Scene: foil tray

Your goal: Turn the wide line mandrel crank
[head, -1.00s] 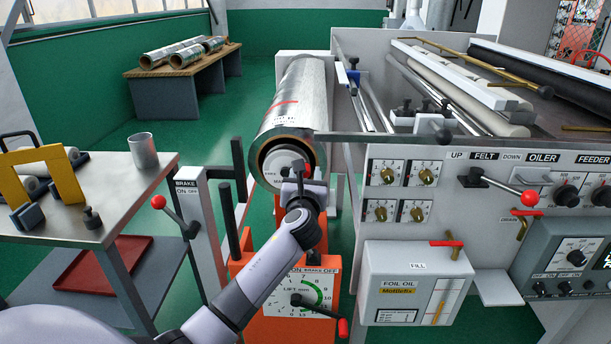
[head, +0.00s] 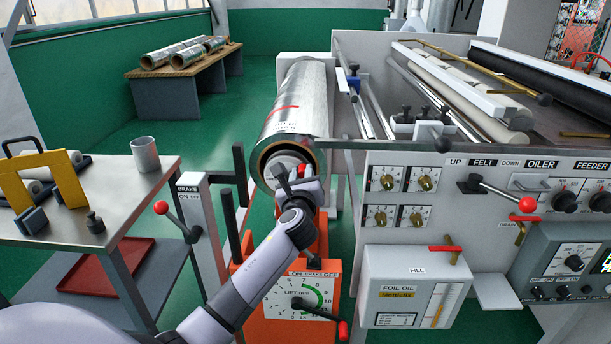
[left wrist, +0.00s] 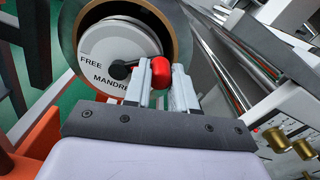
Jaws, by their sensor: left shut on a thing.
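The mandrel crank has a red knob (left wrist: 161,72) on a short black arm (left wrist: 122,70). It is set on a pale disc (left wrist: 100,45) marked FREE and MANDREL, inside the brown core of the foil roll (head: 297,105). My left gripper (left wrist: 161,85) is shut on the red knob, with one finger on each side, in the left wrist view. The disc (head: 284,163) shows only in part there. My right gripper is not in view.
An orange lift stand (head: 286,328) with a dial is below my left arm. A brake post (head: 203,235) with a red-knobbed lever is to its left. The grey machine panel (head: 450,205) with dials and levers is close on the right. A metal table (head: 120,195) is at left.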

